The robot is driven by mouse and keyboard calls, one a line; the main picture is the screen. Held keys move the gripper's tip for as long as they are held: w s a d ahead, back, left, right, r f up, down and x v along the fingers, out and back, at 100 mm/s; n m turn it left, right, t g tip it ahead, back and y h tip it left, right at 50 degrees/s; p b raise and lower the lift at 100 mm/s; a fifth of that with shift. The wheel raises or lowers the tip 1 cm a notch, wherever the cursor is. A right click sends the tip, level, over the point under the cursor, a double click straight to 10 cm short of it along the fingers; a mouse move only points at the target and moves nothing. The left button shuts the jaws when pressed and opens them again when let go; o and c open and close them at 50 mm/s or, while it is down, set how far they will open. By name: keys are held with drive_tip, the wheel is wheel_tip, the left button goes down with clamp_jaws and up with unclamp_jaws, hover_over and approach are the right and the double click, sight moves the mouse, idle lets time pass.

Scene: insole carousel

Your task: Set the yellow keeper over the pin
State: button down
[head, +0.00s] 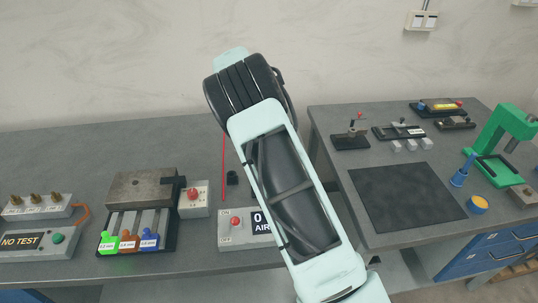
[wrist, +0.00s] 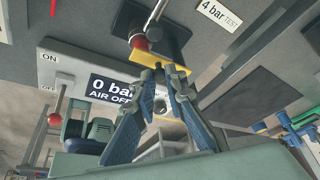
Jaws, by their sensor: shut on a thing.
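The yellow keeper (wrist: 160,60) is a small flat bent piece in the wrist view. My gripper (wrist: 163,73) is shut on it at the fingertips. The keeper is just beside a red cap with a silver band (wrist: 138,43), beneath a metal rod (wrist: 155,14) on a black base (wrist: 175,38). I cannot tell whether the keeper touches the cap or rod. The pin cannot be made out for certain. In the head view my arm hides the gripper and keeper.
The air box (head: 228,237) reads 0 bar, AIR OFF in the wrist view (wrist: 75,62). Left of it stand a red-knobbed box (head: 196,205), a slotted rack (head: 112,246) and a NO TEST box (head: 70,252). A dark mat (head: 405,198) lies clear on the right bench.

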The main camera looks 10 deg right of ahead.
drive_tip(key=c, duration=2)
unclamp_jaws()
drive_tip(key=shift+o, duration=0.2)
drive_tip(key=v, duration=1.2)
